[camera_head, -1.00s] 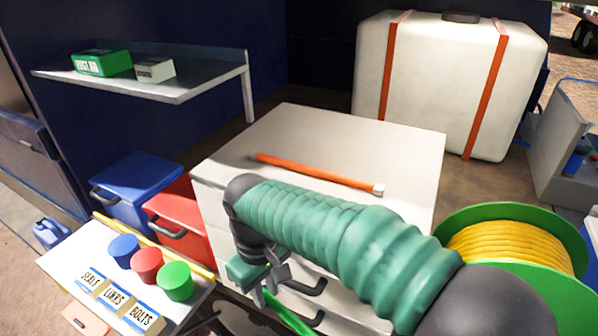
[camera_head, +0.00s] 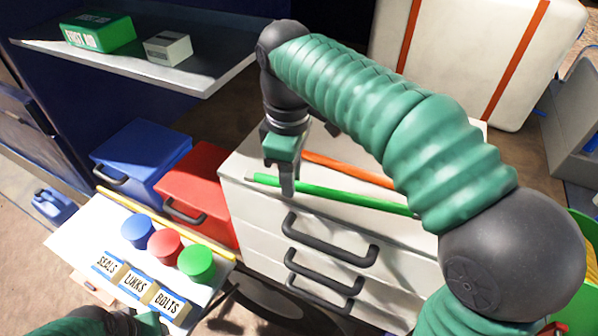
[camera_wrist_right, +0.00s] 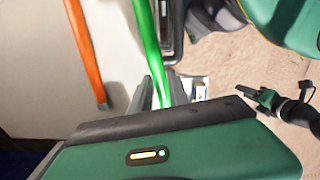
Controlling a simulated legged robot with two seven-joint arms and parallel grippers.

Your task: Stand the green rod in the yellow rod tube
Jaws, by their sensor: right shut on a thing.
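The green rod (camera_head: 335,194) is held roughly level along the front edge of the white drawer cabinet's top. My right gripper (camera_head: 286,182) is shut on it near its left end; whether the rod touches the cabinet is unclear. The rod (camera_wrist_right: 146,40) runs away from the fingers (camera_wrist_right: 165,92) in the wrist view. A long yellow bar (camera_head: 170,226) lies along the back edge of the small white table; I cannot tell whether it is the rod tube. My left gripper (camera_head: 140,322) is low at the bottom left, its jaws unclear.
An orange rod (camera_head: 345,168) lies on the cabinet (camera_head: 240,165) behind the green rod. Blue (camera_head: 138,231), red (camera_head: 166,245) and green (camera_head: 197,263) round caps stand on the small table (camera_head: 80,228). Blue (camera_head: 145,160) and red (camera_head: 200,190) boxes stand behind it. A shelf (camera_head: 130,60) overhangs at upper left.

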